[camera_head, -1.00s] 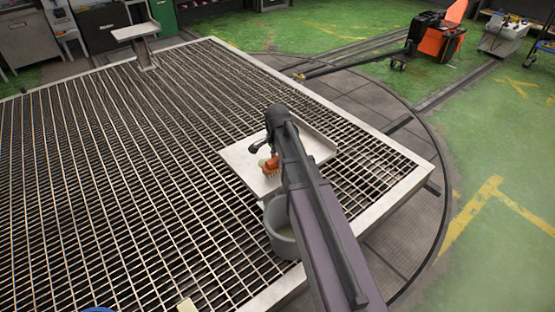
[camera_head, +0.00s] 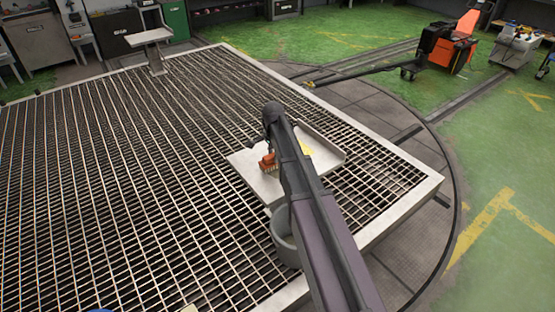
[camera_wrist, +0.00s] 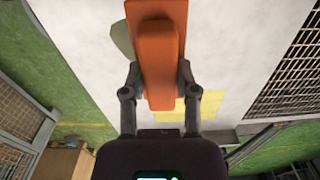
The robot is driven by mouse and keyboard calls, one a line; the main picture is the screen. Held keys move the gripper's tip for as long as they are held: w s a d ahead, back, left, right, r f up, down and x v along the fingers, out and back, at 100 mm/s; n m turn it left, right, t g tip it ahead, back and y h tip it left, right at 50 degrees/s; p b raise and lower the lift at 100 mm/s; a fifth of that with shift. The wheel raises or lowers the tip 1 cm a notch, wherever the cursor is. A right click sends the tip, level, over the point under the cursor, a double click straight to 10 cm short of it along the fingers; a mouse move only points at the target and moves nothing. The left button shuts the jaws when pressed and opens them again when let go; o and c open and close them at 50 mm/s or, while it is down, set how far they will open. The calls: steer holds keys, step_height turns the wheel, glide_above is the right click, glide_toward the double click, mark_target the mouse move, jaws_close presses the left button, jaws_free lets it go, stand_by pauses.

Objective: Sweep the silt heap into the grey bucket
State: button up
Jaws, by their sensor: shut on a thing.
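My gripper (camera_wrist: 160,74) is shut on an orange brush (camera_wrist: 160,45), with one finger on each side of its handle. In the head view the brush (camera_head: 268,161) is over the pale tray (camera_head: 244,161), bristles down, left of my arm. I cannot tell whether the bristles touch the tray. A small grey-green patch (camera_wrist: 121,40) shows beside the brush in the wrist view; it may be part of the silt heap, mostly hidden by the brush. The grey bucket (camera_head: 283,243) stands at the tray's near edge, partly hidden behind my arm.
A yellow patch (camera_wrist: 203,105) lies on the tray. The tray has a raised edge (camera_head: 328,141) at the far right. A wide metal grating (camera_head: 130,180) surrounds it. A pedestal table (camera_head: 150,37) stands at the far left, and an orange machine (camera_head: 446,48) at the far right.

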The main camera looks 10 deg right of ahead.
steer(key=shift+w+a+f, duration=0.1)
steer(key=shift+w+a, duration=0.2)
steer(key=shift+w, duration=0.5)
steer(key=shift+w+a, duration=0.3)
steer(key=shift+w, duration=0.45)
steer(key=shift+f+b, duration=0.65)
steer(key=shift+b, duration=0.1)
steer(key=shift+s, duration=0.1)
steer(key=shift+s+d+r, duration=0.1)
steer(key=shift+s+d, duration=0.25)
steer(key=shift+s, duration=0.5)
steer(key=shift+s+d+r, duration=0.1)
steer(key=shift+s+d, duration=0.2)
steer(key=shift+s, duration=0.5)
steer(key=shift+s, duration=0.15)
steer(key=shift+s+d+f, duration=0.1)
steer(key=shift+s+d, duration=0.25)
steer(key=shift+s, duration=0.45)
steer(key=shift+s+d+f, duration=0.1)
steer(key=shift+s+d, duration=0.2)
steer(key=shift+s, duration=0.45)
steer(key=shift+s, duration=0.1)
